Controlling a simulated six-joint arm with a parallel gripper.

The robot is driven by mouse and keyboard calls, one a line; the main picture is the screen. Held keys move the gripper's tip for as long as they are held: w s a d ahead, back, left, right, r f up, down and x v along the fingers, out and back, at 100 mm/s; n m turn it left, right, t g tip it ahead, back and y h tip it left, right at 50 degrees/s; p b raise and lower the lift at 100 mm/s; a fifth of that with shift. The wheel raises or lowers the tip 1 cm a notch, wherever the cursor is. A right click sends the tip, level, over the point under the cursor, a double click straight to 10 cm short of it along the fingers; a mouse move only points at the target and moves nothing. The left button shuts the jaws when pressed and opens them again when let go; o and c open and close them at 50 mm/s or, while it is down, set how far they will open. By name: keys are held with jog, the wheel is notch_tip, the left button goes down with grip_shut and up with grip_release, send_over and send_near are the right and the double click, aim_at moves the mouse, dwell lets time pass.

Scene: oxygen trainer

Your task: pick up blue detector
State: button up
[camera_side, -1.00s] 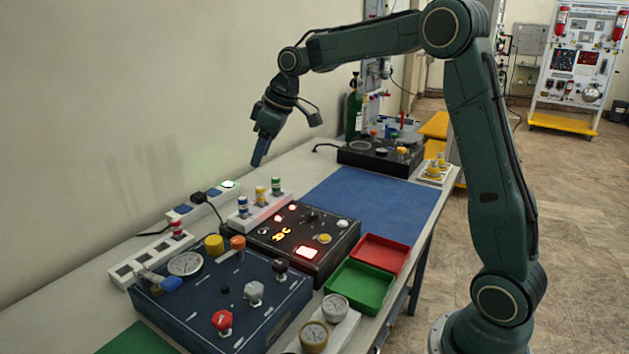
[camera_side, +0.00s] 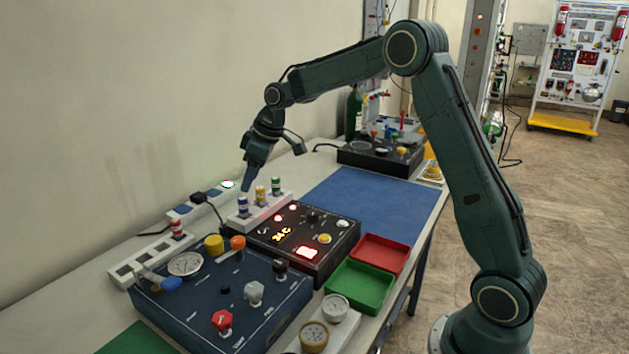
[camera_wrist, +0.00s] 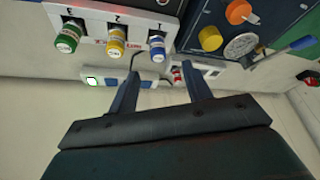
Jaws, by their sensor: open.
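The blue detector (camera_side: 242,208) is a small white cylinder with blue bands, upright in the near end of a white rack (camera_side: 262,216). Yellow (camera_side: 260,196) and green (camera_side: 276,186) detectors stand behind it in the same rack. In the wrist view the blue detector (camera_wrist: 157,48) is at slot 1, just beyond my fingertips and roughly between them in the picture. My gripper (camera_side: 246,188) points down just above the blue detector, and its two fingers show apart and empty in the wrist view (camera_wrist: 160,72). Whether a finger touches the detector is unclear.
A black panel (camera_side: 330,251) with glowing displays stands right of the rack. A blue panel (camera_side: 205,305) with knobs is nearer. A white holder (camera_side: 130,267) with a red-banded detector (camera_side: 177,229) stands at left. Green (camera_side: 360,287) and red (camera_side: 382,252) trays lie right. The blue mat (camera_side: 370,205) is clear.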

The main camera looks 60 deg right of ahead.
aim_at(243, 198)
jog(key=shift+x, duration=1.2)
jog(key=shift+x, duration=2.6)
jog(key=shift+w+d, duration=0.1)
grip_shut()
